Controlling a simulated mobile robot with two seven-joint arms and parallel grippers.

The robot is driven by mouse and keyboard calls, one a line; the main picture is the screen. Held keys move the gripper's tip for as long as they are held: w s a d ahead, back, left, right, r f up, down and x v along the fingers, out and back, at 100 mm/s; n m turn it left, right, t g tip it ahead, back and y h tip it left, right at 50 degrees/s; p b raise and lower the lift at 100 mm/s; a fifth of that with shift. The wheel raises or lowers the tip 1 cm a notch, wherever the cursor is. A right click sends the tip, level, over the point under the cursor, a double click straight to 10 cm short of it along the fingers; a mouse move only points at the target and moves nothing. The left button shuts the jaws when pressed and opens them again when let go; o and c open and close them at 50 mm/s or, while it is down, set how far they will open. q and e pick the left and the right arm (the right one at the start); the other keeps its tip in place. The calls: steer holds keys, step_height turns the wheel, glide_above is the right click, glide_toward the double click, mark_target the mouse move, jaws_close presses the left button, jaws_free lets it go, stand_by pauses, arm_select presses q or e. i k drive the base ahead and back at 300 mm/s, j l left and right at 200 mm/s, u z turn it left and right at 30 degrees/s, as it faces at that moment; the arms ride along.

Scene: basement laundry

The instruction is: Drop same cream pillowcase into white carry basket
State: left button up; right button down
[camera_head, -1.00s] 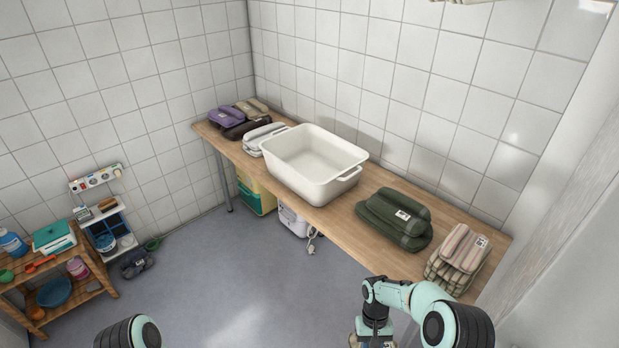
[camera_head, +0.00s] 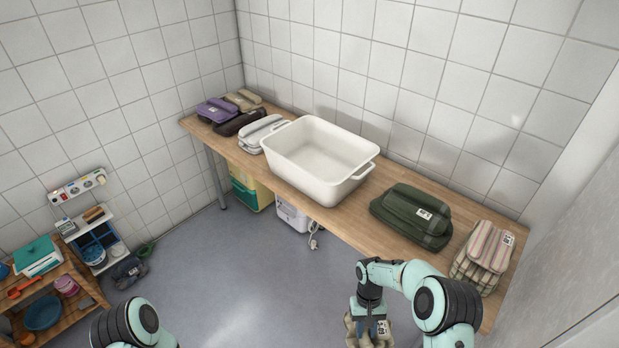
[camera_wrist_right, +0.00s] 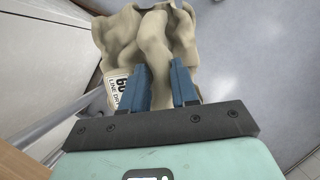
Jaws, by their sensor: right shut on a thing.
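My right gripper (camera_head: 368,314) hangs in front of the table, low in the head view. It is shut on a bunched cream pillowcase (camera_head: 369,336), which also fills the top of the right wrist view (camera_wrist_right: 150,38) with folds between the blue fingers (camera_wrist_right: 172,84). A white label with print shows on the cloth. The white carry basket (camera_head: 318,197) stands on the table, farther off and to the left of the gripper. It looks empty, with a handle at each end. Part of my left arm shows at the bottom left; the left gripper is out of view.
The wooden table (camera_head: 362,221) runs along the tiled wall. Dark green folded cloths (camera_head: 402,210) and striped cloths (camera_head: 487,247) lie right of the basket; grey-white (camera_head: 258,132) and purple (camera_head: 217,110) stacks lie left. A wooden shelf (camera_head: 70,318) stands at the left. The floor between is clear.

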mark_target(322, 172)
steer(key=i+j, duration=0.2)
steer(key=j, duration=0.15)
steer(key=i+j+z, duration=0.1)
steer(key=i+j, duration=0.3)
steer(key=j, duration=0.25)
steer(key=i+j+z, duration=0.15)
steer(key=j, duration=0.2)
steer(key=i+j, duration=0.2)
steer(key=j, duration=0.15)
